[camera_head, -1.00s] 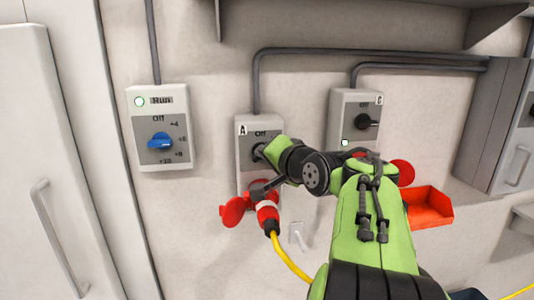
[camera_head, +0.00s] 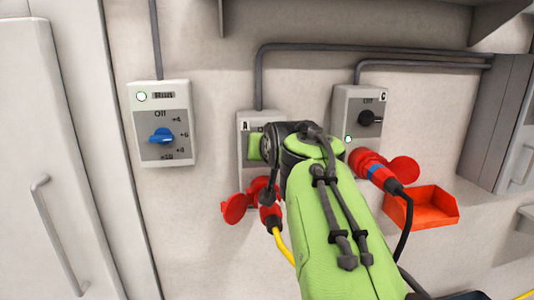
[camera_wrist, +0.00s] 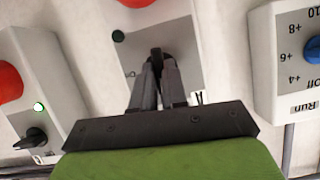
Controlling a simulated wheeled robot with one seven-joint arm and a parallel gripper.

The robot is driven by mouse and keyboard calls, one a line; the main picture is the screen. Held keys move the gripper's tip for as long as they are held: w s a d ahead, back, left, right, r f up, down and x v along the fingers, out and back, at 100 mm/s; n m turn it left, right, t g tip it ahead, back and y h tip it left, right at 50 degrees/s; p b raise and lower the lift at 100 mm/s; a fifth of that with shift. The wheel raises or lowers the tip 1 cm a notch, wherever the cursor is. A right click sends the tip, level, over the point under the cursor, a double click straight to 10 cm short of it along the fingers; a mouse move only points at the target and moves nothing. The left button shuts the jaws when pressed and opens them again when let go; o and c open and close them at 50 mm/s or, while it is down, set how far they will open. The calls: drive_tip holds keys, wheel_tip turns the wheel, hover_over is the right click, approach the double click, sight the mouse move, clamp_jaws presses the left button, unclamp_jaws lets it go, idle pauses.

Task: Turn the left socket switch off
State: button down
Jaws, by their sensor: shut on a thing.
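The left socket box (camera_head: 242,172), marked A, is on the wall in the middle of the head view, mostly covered by my arm. It also shows upside down in the wrist view (camera_wrist: 190,55). My gripper (camera_wrist: 159,70) is shut on its black switch knob (camera_wrist: 156,54), with one finger on each side. The knob's exact angle is hard to tell. The small indicator (camera_wrist: 118,36) on this box looks dark green and unlit. A red plug (camera_head: 269,213) with a yellow cable sits below the box, beside an open red cover (camera_head: 234,208).
The right socket box C (camera_head: 346,109) has a black knob (camera_head: 370,117), a lit indicator and a red plug (camera_head: 372,165) with a black cable. A dial box (camera_head: 179,98) with a blue knob hangs at left. A red bin (camera_head: 424,209) is at lower right.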

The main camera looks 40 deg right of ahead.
drive_tip(key=shift+n+g, duration=0.3)
drive_tip(key=shift+n, duration=0.1)
idle(0.3)
drive_tip(key=c, duration=1.2)
unclamp_jaws()
drive_tip(key=shift+o, duration=0.2)
drive_tip(key=shift+a, duration=0.1)
drive_tip(key=p+v, duration=0.1)
drive_tip(key=v, duration=1.4)
drive_tip(key=shift+s+a+p, duration=0.25)
drive_tip(key=shift+a+p, duration=0.1)
drive_tip(key=shift+p, duration=0.05)
drive_tip(key=shift+f, duration=0.1)
